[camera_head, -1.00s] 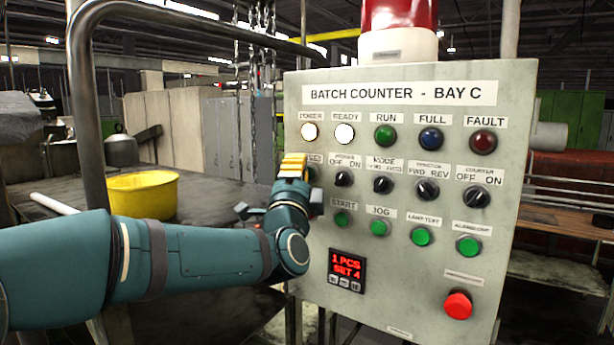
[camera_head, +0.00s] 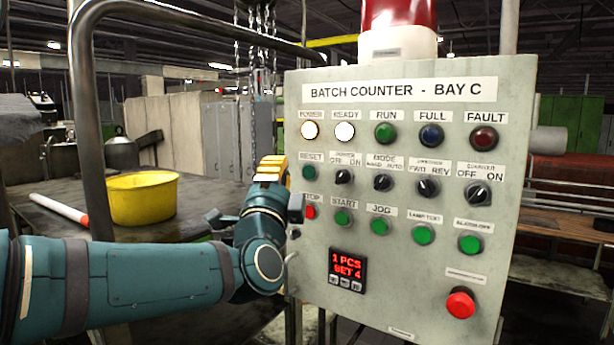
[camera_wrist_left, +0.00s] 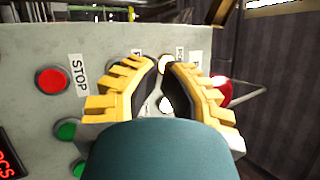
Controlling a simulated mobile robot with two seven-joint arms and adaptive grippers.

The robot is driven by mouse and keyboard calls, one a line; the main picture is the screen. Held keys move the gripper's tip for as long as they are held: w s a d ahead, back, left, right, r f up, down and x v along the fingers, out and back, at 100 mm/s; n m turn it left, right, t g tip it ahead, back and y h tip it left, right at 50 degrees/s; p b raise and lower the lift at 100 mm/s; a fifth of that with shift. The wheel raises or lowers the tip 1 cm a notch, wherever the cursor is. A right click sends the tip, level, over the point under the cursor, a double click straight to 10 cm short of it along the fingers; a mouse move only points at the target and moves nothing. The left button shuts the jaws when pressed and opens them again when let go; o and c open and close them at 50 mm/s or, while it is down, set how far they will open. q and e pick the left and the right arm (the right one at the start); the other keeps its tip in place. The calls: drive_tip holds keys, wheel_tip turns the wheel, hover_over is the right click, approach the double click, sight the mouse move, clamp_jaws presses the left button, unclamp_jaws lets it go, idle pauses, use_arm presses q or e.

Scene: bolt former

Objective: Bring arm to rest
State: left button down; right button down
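My left gripper (camera_head: 272,168), with yellow fingers on a teal arm, is at the left edge of the grey control panel (camera_head: 400,275), beside the green RESET button (camera_head: 309,173) and the red STOP button (camera_head: 310,212). The left wrist view shows its two yellow fingers (camera_wrist_left: 164,68) with a gap between their tips and nothing held. The STOP button (camera_wrist_left: 52,80) shows left of them there. Whether the gripper touches the panel cannot be told. The POWER lamp (camera_head: 310,130) and READY lamp (camera_head: 344,131) glow white. The display (camera_head: 347,269) reads 1 PCS, SET 4. My right gripper is out of view.
A yellow tub (camera_head: 142,200) and a white tube with an orange end (camera_head: 58,209) are on a dark table behind my arm. A thick metal pipe frame (camera_head: 82,110) rises at the left. A red emergency button (camera_head: 460,303) juts out low on the panel.

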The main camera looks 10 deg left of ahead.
use_arm(q)
drive_tip(key=shift+s+a, duration=0.1)
drive_tip(key=shift+s, duration=0.1)
drive_tip(key=g+h, duration=0.2)
hover_over(313, 265)
drive_tip(key=s+a, duration=0.2)
drive_tip(key=s, duration=0.4)
wheel_tip(313, 265, down, 11)
drive_tip(key=f+g, duration=0.1)
drive_tip(key=f, duration=0.2)
drive_tip(key=w+d+f+n+g+h, duration=0.1)
drive_tip(key=f, duration=0.3)
drive_tip(key=w+f+n+g+b, duration=0.1)
drive_tip(key=f, duration=0.3)
drive_tip(key=shift+w+d, duration=0.15)
drive_tip(key=shift+d, duration=0.2)
drive_tip(key=s+d+f+n+g+h, duration=0.1)
drive_tip(key=s+f+n+g, duration=0.15)
drive_tip(key=f, duration=0.85)
drive_tip(key=s+d+f+n+g+h, duration=0.1)
drive_tip(key=f+n+g, duration=0.25)
drive_tip(key=f, duration=0.75)
drive_tip(key=s+d+f+n+g+h+b, duration=0.1)
drive_tip(key=s+f+n+g, duration=0.9)
drive_tip(key=s+f, duration=1.2)
wheel_tip(313, 265, down, 4)
drive_tip(key=shift+s+d+r+b, duration=0.1)
drive_tip(key=shift+s+d+b, duration=0.1)
drive_tip(key=shift+d+b, duration=0.4)
